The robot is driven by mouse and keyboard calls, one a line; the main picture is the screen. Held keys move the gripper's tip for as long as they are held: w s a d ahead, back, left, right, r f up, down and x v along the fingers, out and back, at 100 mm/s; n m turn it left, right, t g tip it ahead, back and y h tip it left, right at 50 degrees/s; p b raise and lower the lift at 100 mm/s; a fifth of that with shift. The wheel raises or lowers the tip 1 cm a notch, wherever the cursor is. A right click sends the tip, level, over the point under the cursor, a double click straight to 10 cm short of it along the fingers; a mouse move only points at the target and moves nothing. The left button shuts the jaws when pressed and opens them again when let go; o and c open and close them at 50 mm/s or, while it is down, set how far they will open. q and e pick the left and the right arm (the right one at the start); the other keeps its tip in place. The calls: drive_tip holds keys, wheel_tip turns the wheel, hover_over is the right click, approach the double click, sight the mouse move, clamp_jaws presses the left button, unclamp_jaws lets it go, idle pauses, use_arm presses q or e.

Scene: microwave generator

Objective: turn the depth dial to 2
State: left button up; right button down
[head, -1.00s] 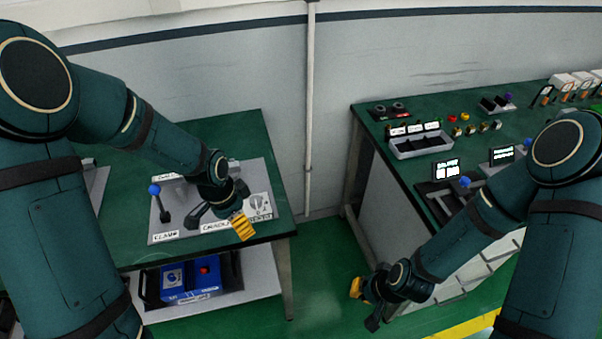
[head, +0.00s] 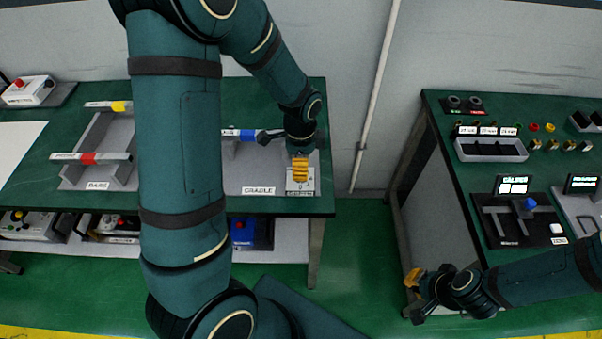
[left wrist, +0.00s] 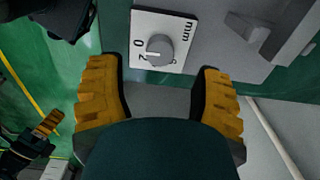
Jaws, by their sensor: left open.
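The depth dial (left wrist: 160,48) is a round grey knob on a white plate (left wrist: 178,22) printed with "0", "2" and "mm". The way its pointer faces is too small to read surely. My left gripper (left wrist: 160,98) is open, its yellow-padded fingers on either side and just short of the dial, apart from it. In the head view the left gripper (head: 300,169) hangs over the dial's plate (head: 300,190) at the bench's right end and hides the knob. My right gripper (head: 414,297) is empty, fingers apart, low beside the right bench.
A grey cradle fixture (head: 250,178) with a blue-banded bar adjoins the plate. Bars with red and yellow bands lie on a rack (head: 100,150) at left. The right bench (head: 455,185) carries a grey tray (head: 490,150) and lever panels. Floor between benches is clear.

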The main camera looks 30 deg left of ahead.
use_arm(q)
wheel_tip(320, 180, down, 5)
drive_tip(key=shift+f, duration=0.1)
idle(0.3)
clamp_jaws()
